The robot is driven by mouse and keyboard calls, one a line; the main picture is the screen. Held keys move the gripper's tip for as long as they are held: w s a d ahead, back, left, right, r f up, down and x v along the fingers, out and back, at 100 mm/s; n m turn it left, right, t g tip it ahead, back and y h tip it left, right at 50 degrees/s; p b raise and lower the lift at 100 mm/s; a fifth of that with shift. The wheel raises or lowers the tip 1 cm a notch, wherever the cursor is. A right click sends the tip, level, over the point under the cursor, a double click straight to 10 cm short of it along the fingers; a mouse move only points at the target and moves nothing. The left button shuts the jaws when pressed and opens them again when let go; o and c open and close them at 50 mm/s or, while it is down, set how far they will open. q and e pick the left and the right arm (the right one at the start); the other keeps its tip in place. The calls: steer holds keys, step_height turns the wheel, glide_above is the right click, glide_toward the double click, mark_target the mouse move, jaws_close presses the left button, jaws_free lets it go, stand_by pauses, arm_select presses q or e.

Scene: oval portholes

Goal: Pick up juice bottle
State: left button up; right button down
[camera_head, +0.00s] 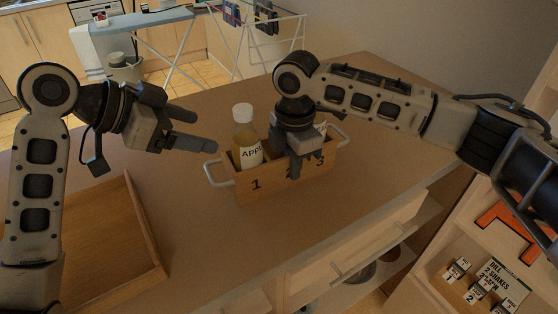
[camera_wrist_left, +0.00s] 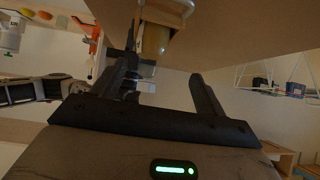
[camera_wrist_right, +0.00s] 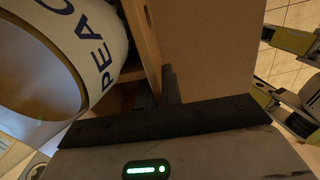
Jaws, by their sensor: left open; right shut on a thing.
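The wooden caddy (camera_head: 290,187) stands on the counter with numbers on its front. A juice bottle (camera_head: 246,137) with a white cap and a label beginning "Appl" stands upright in compartment 1. Another bottle, lettered "PEAC", fills the left of the right wrist view (camera_wrist_right: 93,35); in the head view it is mostly hidden. My right gripper (camera_head: 296,172) is down at the caddy's middle, shut on its front wall, as far as I can tell. My left gripper (camera_head: 206,131) is open and empty, left of the apple bottle and apart from it.
A wooden tray (camera_head: 150,235) lies on the counter at the left. The counter (camera_head: 300,240) in front of the caddy is clear. Shelves with small labelled jars (camera_head: 475,288) are at the lower right. A drying rack (camera_head: 250,30) stands behind.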

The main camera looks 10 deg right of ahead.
arm_select(q)
steer(key=w+d+r+t, duration=0.2)
steer(key=w+r+t, duration=1.3)
steer(key=r, duration=0.5)
steer(key=s+d+r+m+g+h, duration=0.5)
steer(key=d+r+m+h, duration=0.15)
steer(key=m, duration=0.45)
steer(key=s+d+r+m+g+h, duration=0.45)
steer(key=r+m+h, duration=0.35)
steer(key=m, duration=0.3)
steer(key=s+d+f+m+g+y, duration=0.45)
steer(key=s+d+m+g, duration=0.3)
steer(key=m+g, duration=0.55)
steer(key=m+t+y, duration=0.1)
steer(key=t+y, duration=0.3)
steer(key=y, duration=1.6)
glide_above(245, 132)
steer(key=w, duration=0.2)
steer(key=f, duration=2.2)
steer(key=shift+s, duration=0.25)
step_height(245, 132, down, 6)
steer(key=shift+a+r, duration=0.1)
steer(key=shift+r, duration=0.1)
steer(key=shift+d+f, duration=0.2)
steer(key=shift+f, duration=2.85)
steer(key=shift+r, duration=0.1)
jaws_close()
